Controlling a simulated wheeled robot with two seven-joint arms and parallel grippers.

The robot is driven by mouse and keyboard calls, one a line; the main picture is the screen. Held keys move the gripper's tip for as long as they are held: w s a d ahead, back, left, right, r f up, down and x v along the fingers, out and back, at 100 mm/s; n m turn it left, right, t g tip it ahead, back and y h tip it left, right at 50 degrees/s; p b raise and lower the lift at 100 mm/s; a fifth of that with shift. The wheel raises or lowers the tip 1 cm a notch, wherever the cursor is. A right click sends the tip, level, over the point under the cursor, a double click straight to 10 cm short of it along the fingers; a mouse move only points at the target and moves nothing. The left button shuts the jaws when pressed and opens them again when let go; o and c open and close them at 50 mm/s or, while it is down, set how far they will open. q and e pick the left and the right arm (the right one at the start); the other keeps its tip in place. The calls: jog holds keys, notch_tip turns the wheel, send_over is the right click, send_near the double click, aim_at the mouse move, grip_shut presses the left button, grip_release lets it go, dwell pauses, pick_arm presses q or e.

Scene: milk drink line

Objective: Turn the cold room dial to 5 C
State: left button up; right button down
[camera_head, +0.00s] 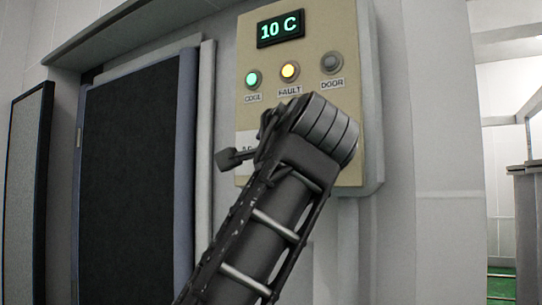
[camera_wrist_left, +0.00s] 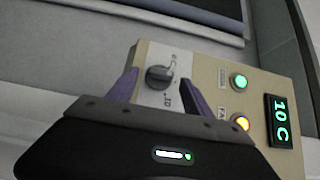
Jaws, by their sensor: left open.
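The cold room control panel (camera_head: 310,55) is a beige box on the wall in the head view. Its display (camera_head: 281,29) reads 10 C, and it also shows at the right of the left wrist view (camera_wrist_left: 281,120). In the head view my left arm hides the dial.
The green COOL lamp (camera_head: 253,78) and yellow FAULT lamp (camera_head: 290,71) are lit; the DOOR lamp (camera_head: 331,63) is grey. A dark door panel (camera_head: 130,180) stands left of the control panel. Plain wall lies to its right, then an opening with a green floor.

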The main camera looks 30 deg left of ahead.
pick_arm(q)
jog(key=b+v, duration=0.2)
jog(key=v, duration=0.4)
jog(key=shift+s+d, duration=0.25)
dwell(0.3)
dwell(0.5)
